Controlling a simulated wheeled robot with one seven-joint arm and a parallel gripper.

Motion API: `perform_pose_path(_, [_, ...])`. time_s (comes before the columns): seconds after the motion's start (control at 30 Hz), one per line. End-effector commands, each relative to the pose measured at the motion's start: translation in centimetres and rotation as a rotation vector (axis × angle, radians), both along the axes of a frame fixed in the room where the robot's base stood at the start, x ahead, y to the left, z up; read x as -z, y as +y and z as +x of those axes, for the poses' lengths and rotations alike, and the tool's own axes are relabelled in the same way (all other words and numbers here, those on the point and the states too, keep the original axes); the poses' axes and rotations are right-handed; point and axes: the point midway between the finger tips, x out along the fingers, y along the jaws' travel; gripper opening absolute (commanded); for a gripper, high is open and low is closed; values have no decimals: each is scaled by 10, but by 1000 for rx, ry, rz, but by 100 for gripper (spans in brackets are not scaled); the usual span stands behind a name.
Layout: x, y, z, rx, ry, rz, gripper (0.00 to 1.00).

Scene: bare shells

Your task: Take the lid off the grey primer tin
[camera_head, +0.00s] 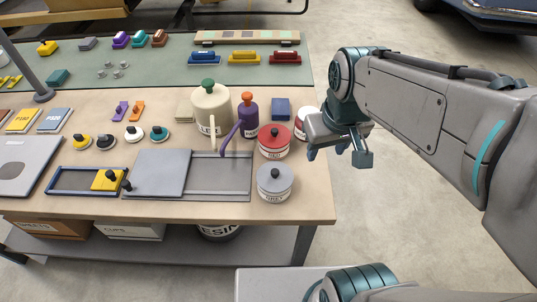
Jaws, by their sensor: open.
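The grey primer tin (274,192) stands upright near the front right of the workbench. Its grey lid (275,176) sits on top with a small dark knob at the middle. My gripper (337,156) is open, to the right of the tin and farther back, apart from it. It hangs around the bench's right edge, with nothing seen between its fingers.
A red-lidded tin (273,142) stands just behind the grey one. Another tin (301,124) is partly hidden by my gripper. A purple bottle (248,118) and a cream can (211,106) stand left of these. A sliding-lid tray (222,178) lies left of the grey tin.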

Motion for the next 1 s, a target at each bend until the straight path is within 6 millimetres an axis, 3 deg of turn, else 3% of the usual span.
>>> perform_pose_path(0.2, [18, 54, 47, -304, 118, -43, 47])
perform_pose_path(0.4, [34, 86, 71, -473, 182, -70, 47])
perform_pose_path(0.63, [53, 95, 78, -525, 205, -79, 47])
perform_pose_path(1.0, [118, 95, 79, -522, 204, -78, 47])
